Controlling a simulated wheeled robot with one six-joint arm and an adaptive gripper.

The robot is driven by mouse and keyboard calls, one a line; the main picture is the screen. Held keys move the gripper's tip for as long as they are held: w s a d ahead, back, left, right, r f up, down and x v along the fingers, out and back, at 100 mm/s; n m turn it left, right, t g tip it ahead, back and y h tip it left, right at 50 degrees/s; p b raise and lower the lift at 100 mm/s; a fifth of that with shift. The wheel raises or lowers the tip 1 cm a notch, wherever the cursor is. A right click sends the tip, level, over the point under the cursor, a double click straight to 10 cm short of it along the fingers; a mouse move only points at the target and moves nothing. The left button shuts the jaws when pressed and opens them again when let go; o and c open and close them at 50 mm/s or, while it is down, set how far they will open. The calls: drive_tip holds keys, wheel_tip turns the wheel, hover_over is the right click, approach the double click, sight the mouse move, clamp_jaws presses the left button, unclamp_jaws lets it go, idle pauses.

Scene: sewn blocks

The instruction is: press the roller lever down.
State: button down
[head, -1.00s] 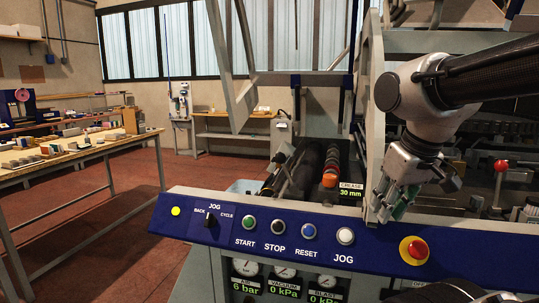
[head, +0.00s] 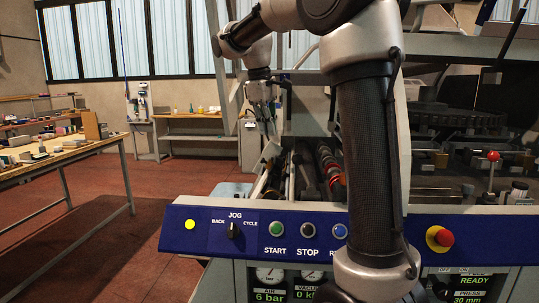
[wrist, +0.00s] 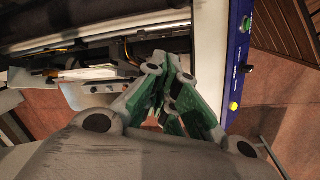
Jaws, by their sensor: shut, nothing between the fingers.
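A lever with a red ball knob (head: 492,156) stands upright on the machine at the right of the head view. I cannot tell whether it is the roller lever; no other lever is clear. The dark rollers (head: 307,181) lie behind the blue panel. My gripper (head: 267,131) hangs fingers down above the left end of the rollers, far left of the red knob. In the wrist view its green-padded fingers (wrist: 168,77) are closed together and hold nothing. Machine parts (wrist: 100,72) lie beyond the fingertips; contact is not clear.
The blue panel (head: 190,222) with buttons and a red stop button (head: 440,238) runs along the front. A grey upright frame stands near my gripper. My forearm hides part of the panel and rollers. A workbench (head: 60,152) stands at left, with open floor between.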

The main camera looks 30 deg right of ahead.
idle(0.3)
drive_tip(key=s+d+f, duration=0.2)
drive_tip(key=d+f, duration=0.1)
drive_tip(key=f, duration=0.5)
drive_tip(key=shift+s+d+f, duration=0.15)
drive_tip(key=shift+s+d, duration=0.2)
drive_tip(key=shift+s, duration=0.05)
